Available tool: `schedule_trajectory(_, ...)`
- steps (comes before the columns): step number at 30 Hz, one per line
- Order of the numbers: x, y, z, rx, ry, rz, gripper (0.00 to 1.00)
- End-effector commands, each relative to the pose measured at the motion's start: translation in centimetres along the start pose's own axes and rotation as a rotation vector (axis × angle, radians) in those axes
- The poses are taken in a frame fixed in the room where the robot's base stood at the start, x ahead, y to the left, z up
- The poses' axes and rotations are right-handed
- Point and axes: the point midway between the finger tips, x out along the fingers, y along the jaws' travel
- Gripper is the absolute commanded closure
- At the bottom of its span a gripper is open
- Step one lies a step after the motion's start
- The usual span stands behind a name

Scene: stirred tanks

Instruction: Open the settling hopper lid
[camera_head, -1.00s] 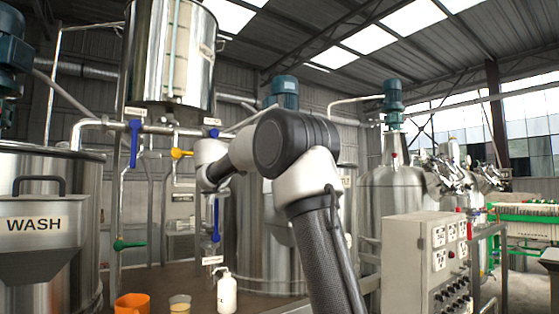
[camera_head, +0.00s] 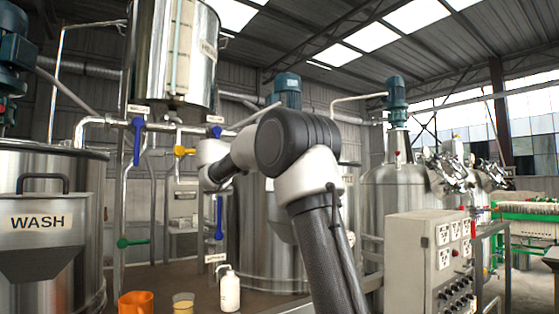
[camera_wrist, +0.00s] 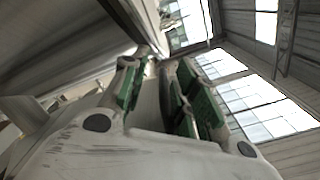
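The settling hopper (camera_head: 283,218) stands mostly behind my arm in the head view, against a steel tank. Only the end of its label (camera_head: 348,180) shows to the right of my arm. Its lid and handle are hidden by my arm there. My gripper is also hidden in the head view. In the wrist view my gripper (camera_wrist: 148,68) has two fingers with green pads, apart from each other. I see a plain grey surface between them but no handle clearly held. I cannot tell how close the lid is.
The WASH hopper (camera_head: 40,225) with a dark handle is at the left. An orange jug (camera_head: 135,302), a beaker (camera_head: 183,303) and a white bottle (camera_head: 230,291) stand low in front. A control cabinet (camera_head: 425,255) is close on the right. Pipes with coloured valve levers run left of my arm.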

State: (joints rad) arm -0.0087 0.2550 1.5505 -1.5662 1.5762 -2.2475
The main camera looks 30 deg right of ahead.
Motion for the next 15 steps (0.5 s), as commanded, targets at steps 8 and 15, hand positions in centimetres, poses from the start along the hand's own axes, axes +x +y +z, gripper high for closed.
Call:
schedule_trajectory(8, -0.3, -0.2, 0.1, 0.002, -0.001, -0.002, 0.7)
schedule_trajectory(15, -4.3, -0.1, 0.1, 0.002, -0.005, 0.001, 0.7)
